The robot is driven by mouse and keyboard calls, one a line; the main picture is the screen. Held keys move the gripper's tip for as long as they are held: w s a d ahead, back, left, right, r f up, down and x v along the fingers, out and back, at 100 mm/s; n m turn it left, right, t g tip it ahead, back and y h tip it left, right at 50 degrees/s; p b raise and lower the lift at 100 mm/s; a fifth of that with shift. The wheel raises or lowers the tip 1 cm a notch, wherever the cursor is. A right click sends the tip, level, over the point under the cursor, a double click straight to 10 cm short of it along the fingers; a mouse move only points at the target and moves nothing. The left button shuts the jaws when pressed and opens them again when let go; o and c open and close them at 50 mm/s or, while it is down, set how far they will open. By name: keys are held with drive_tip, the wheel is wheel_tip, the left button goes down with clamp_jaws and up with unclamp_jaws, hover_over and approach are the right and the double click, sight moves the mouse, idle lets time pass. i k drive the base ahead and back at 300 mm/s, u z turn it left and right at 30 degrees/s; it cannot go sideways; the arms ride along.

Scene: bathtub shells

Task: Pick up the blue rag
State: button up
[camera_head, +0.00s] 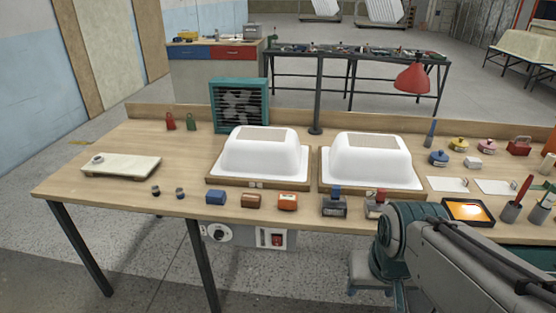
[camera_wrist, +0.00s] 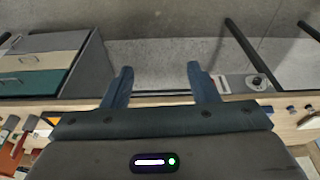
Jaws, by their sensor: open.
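I cannot clearly make out a blue rag. A small blue block-like item (camera_head: 216,197) lies near the front edge of the workbench (camera_head: 130,187), left of a brown one (camera_head: 251,201) and an orange one (camera_head: 287,201). Another blue item, rounded with a knob-like top (camera_head: 438,158), lies on the right side of the bench. I cannot tell whether either is the rag. My gripper (camera_wrist: 158,78) is open and empty in the wrist view, with its fingers over the bench's edge and floor. In the head view my arm fills the lower right and the fingers do not show.
Two white tub shells (camera_head: 262,157) (camera_head: 367,165) stand mid-bench. A teal fan box (camera_head: 239,105), a lamp with a red shade (camera_head: 412,79) and a pale slab (camera_head: 121,166) are around them. A lit tray (camera_head: 467,211) and tool cups (camera_head: 511,212) crowd the right.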

sight(214, 196)
drive_tip(key=u, duration=0.15)
drive_tip(key=i, duration=1.45)
drive_tip(key=u, duration=0.45)
